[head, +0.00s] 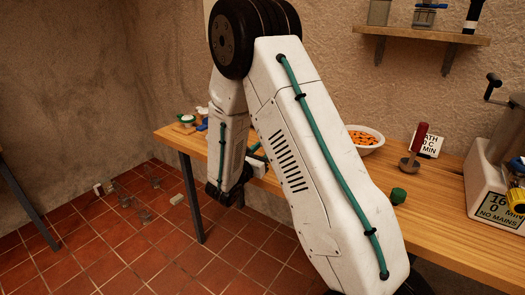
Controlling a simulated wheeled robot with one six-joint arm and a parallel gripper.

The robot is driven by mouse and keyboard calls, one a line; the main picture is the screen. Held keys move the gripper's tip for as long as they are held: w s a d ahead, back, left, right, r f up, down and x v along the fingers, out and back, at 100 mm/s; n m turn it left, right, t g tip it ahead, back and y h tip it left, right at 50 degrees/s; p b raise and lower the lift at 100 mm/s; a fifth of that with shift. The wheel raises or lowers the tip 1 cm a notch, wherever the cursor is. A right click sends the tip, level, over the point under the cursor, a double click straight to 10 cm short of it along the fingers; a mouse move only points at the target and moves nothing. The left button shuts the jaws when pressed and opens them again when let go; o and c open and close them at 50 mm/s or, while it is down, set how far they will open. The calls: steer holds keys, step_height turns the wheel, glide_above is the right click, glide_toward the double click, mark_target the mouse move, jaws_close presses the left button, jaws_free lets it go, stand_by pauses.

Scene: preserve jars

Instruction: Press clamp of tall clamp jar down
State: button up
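I cannot make out the tall clamp jar or its clamp for certain in the head view. My own white arm fills the middle of the picture and hides part of the bench behind it. Small items with green, white and red parts (187,119) sit at the left end of the bench, too small to tell.
The wooden bench (452,215) runs from left to right. It bears a white bowl of orange pieces (366,139), a red-handled tool (415,150), a green knob-like item (398,196) and a white machine (485,180). Clear glass pieces (155,180) are on the tiled floor.

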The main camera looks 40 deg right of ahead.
steer(key=o, duration=1)
steer(key=r+v, duration=0.1)
steer(key=v, duration=0.6)
steer(key=shift+s+a+f, duration=0.15)
steer(key=shift+a+f, duration=0.2)
steer(key=shift+f, duration=0.2)
